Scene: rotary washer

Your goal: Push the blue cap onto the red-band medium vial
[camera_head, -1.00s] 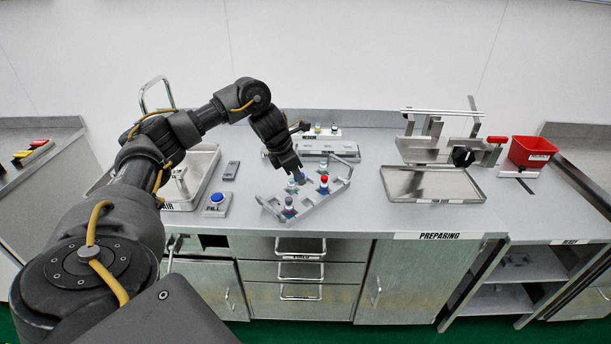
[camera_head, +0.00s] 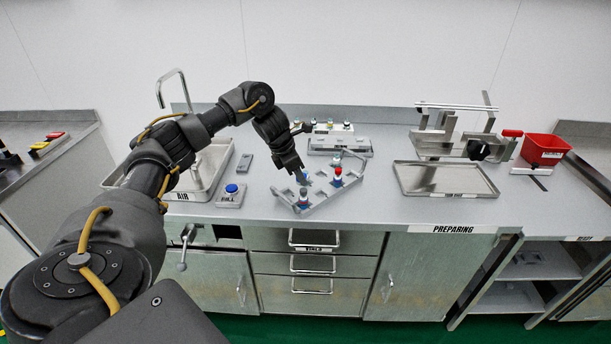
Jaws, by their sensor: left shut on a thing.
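My left gripper (camera_head: 302,178) points down over the grey rack (camera_head: 322,204) on the counter. It is shut on a small blue piece, which looks like the blue cap (camera_head: 307,183); the fingers partly hide it. Just under it is a pale teal vial top, too small to tell whether they touch. A vial with a red top (camera_head: 338,175) stands upright in the rack, right of the gripper. Another vial with a dark top and a reddish band (camera_head: 303,195) stands at the rack's front left. Which one is the red-band medium vial I cannot tell. My right gripper is not in view.
Behind the rack is a holder with several small vials (camera_head: 331,128) and a grey device (camera_head: 340,147). A metal tray (camera_head: 445,180) and a red bin (camera_head: 545,149) are at right.

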